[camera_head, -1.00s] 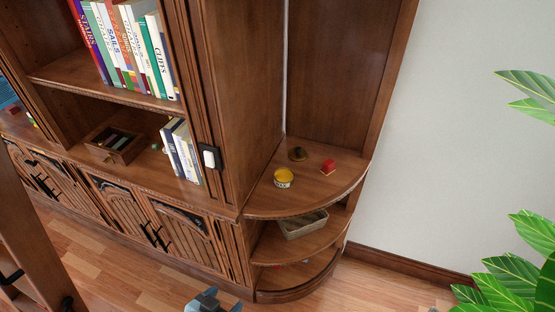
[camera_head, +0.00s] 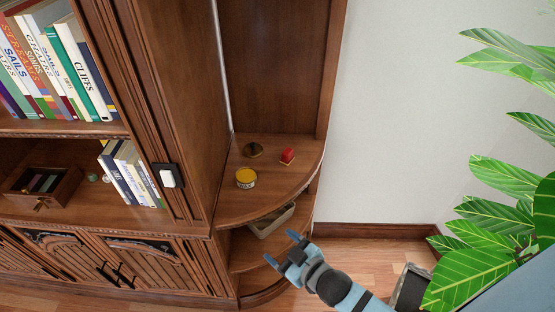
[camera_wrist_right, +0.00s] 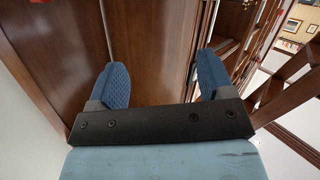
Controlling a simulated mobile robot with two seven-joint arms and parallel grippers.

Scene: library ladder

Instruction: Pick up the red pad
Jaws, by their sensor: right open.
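A small red object (camera_head: 287,155), which may be the red pad, sits on the top board of the rounded corner shelf (camera_head: 275,187), toward its right side. It is too small to make out in detail. My right gripper (camera_head: 282,249) is open and empty in front of the corner shelf, nearer to me than the red object and apart from it. In the right wrist view its two blue fingers (camera_wrist_right: 163,68) are spread, with dark wood behind them and no red object between them. My left gripper is not in view.
A yellow tin (camera_head: 246,178) and a dark round item (camera_head: 253,150) share the top board with the red object. A grey basket (camera_head: 270,221) stands on the board below. A bookcase upright (camera_head: 160,110) rises at left. A leafy plant (camera_head: 500,190) stands at right.

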